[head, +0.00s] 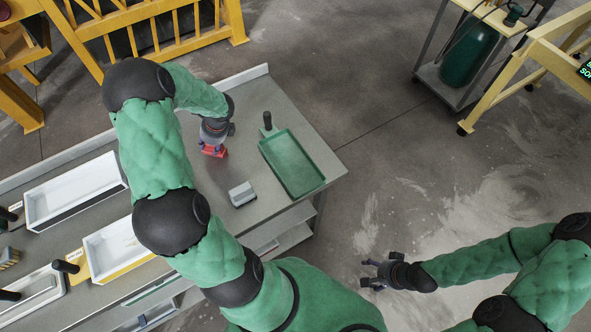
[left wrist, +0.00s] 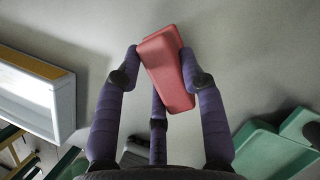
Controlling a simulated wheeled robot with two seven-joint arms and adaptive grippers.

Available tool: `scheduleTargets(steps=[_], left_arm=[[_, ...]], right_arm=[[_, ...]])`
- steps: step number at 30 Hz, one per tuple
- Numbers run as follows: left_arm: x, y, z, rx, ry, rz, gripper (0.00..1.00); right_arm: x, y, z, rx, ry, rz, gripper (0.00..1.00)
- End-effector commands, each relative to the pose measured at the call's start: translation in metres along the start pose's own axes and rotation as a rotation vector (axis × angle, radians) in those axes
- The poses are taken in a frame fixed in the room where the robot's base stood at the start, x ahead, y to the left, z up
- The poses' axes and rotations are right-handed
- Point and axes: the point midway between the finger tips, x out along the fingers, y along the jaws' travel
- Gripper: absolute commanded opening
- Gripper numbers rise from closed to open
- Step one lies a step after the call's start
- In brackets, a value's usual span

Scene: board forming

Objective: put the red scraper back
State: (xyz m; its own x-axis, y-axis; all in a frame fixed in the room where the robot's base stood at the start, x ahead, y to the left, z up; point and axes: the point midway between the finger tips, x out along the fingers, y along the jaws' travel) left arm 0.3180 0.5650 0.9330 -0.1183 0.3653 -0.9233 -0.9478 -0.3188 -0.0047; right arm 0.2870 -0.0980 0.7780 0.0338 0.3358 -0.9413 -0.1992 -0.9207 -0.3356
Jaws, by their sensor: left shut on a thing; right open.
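The red scraper (head: 213,151) is in my left gripper (head: 212,146), over the far part of the grey workbench (head: 262,97). In the left wrist view the red scraper (left wrist: 167,65) sits between the purple fingers of my left gripper (left wrist: 160,68), tilted a little. I cannot tell whether it touches the bench. My right gripper (head: 376,274) is open and empty, out over the floor to the right of the bench.
A green tray (head: 291,163) with a dark handle lies right of the scraper. A small grey block (head: 242,194) lies nearer. White bins (head: 75,190) (head: 115,248) stand at the left, with dark-handled tools beside them. A yellow railing (head: 150,30) stands behind.

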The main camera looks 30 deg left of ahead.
Motion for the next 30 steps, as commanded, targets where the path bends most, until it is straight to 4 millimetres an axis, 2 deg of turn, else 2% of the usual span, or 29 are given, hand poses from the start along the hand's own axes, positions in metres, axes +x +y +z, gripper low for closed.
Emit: scheduleTargets(steps=[5,6,8,16,18,30], left_arm=[[0.0035,-0.0002,-0.0012,0.000,0.000,0.000,0.03],[0.0031,-0.0002,-0.0010,0.000,0.000,0.000,0.48],[0.0028,-0.0002,-0.0009,0.000,0.000,0.000,0.65],[0.0027,-0.0001,-0.0010,0.000,0.000,0.000,0.67],[0.0029,0.0002,-0.0013,0.000,0.000,0.000,0.83],[-0.0002,-0.0003,-0.0009,-0.001,0.000,-0.001,0.83]], right_arm=[[0.0030,0.0011,-0.0001,0.000,0.000,0.000,0.70],[0.0026,0.0009,-0.0001,0.000,0.000,0.000,0.70],[0.0023,0.0008,-0.0001,0.000,0.000,0.000,0.70],[0.0022,0.0008,-0.0001,0.000,0.000,0.000,0.70],[0.0022,0.0008,-0.0001,0.000,0.000,0.000,0.70],[0.0023,0.0008,-0.0001,0.000,0.000,0.000,0.70]])
